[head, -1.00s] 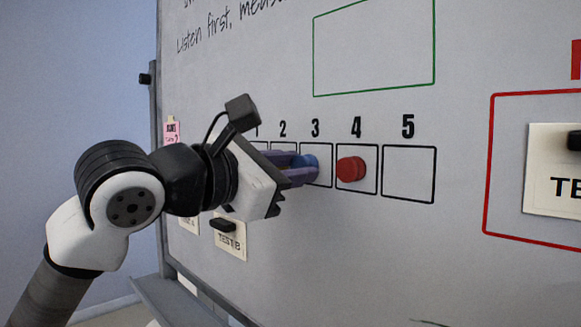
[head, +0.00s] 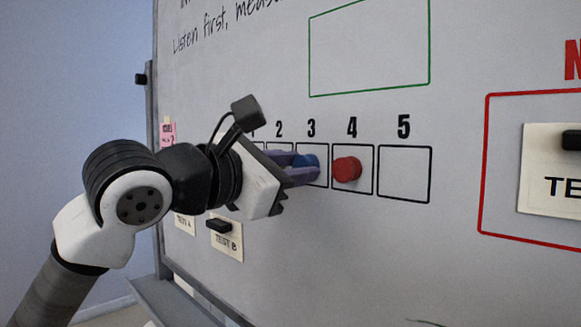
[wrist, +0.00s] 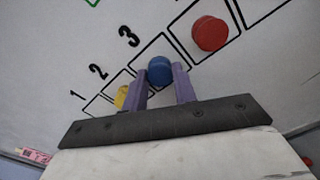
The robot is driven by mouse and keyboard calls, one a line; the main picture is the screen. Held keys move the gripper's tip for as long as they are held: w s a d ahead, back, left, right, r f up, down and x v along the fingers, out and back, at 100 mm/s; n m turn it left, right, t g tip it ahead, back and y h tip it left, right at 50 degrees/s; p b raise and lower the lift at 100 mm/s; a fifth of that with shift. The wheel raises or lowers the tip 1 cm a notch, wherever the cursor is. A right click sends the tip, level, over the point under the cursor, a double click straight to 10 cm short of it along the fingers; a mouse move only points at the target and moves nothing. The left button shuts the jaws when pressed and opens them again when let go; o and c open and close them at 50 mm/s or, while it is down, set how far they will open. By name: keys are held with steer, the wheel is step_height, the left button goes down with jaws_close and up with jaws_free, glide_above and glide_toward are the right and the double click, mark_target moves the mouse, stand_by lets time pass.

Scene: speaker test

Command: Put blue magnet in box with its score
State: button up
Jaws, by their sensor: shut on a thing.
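The blue magnet (head: 307,162) is between the fingers of my gripper (head: 304,172), which is shut on it. In the head view it is at the box under the number 3 (head: 319,168). The wrist view also shows the blue magnet (wrist: 160,70) between the two purple fingertips (wrist: 166,84), over the box below the 3. Whether the magnet touches the board cannot be told. A red magnet (head: 347,169) sits in box 4, just right of my gripper. A yellow magnet (wrist: 121,97) shows in the wrist view, left of the fingers, partly hidden.
The whiteboard (head: 330,240) carries a row of numbered boxes. Box 5 (head: 405,175) is empty. Paper cards with black clips, one marked TEST B (head: 227,242), hang below my gripper. A green outlined box (head: 370,48) is above, and a red outlined box is at right.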

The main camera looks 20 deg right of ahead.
steer(key=o, duration=1.3)
steer(key=shift+b+v, duration=0.4)
steer(key=shift+v, duration=3.1)
